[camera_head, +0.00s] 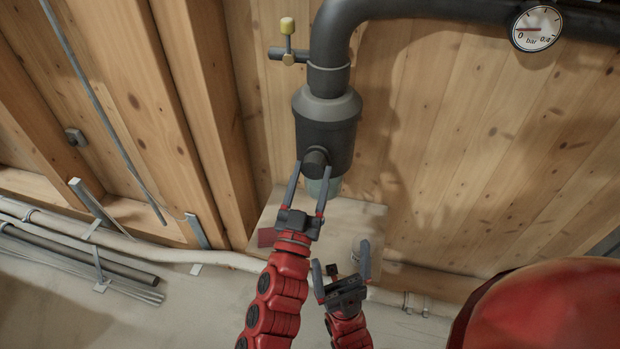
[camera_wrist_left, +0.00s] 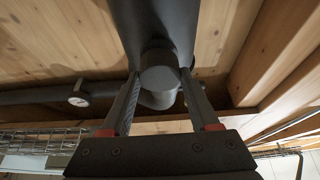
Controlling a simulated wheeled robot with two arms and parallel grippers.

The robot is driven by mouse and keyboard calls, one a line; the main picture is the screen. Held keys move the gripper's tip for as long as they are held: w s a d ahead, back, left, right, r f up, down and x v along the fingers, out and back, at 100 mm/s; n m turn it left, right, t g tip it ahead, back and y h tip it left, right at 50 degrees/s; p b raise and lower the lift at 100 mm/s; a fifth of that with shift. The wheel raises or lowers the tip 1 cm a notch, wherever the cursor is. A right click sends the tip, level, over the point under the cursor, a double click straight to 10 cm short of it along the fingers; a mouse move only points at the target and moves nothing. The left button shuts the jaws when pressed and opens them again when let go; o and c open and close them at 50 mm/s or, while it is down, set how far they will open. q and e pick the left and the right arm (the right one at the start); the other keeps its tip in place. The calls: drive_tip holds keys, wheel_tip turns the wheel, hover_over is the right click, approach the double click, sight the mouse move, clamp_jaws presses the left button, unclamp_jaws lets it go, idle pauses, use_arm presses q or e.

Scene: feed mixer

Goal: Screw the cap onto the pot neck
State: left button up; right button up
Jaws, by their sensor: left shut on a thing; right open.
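The pot (camera_head: 325,125) is a dark grey cylinder under a bent black pipe, with a glassy greenish part at its bottom. A dark round cap (camera_head: 315,159) sits at the pot's lower front. My left gripper (camera_head: 312,166) is shut on the cap, one finger on each side. The left wrist view shows the cap (camera_wrist_left: 159,70) between the fingers, in front of the pot (camera_wrist_left: 152,25). The neck is hidden behind the cap, so I cannot tell how far the cap is on it. My right gripper (camera_head: 341,256) is open and empty, lower and to the right.
A valve with a yellow knob (camera_head: 288,45) stands left of the pipe (camera_head: 345,35). A round gauge (camera_head: 537,28) is at the upper right. A pale board (camera_head: 270,215) is below the pot. Wooden walls stand behind, and pipes run along the floor at left.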

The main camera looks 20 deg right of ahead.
use_arm(q)
drive_tip(key=o, duration=1.4)
drive_tip(key=shift+v, duration=3.7)
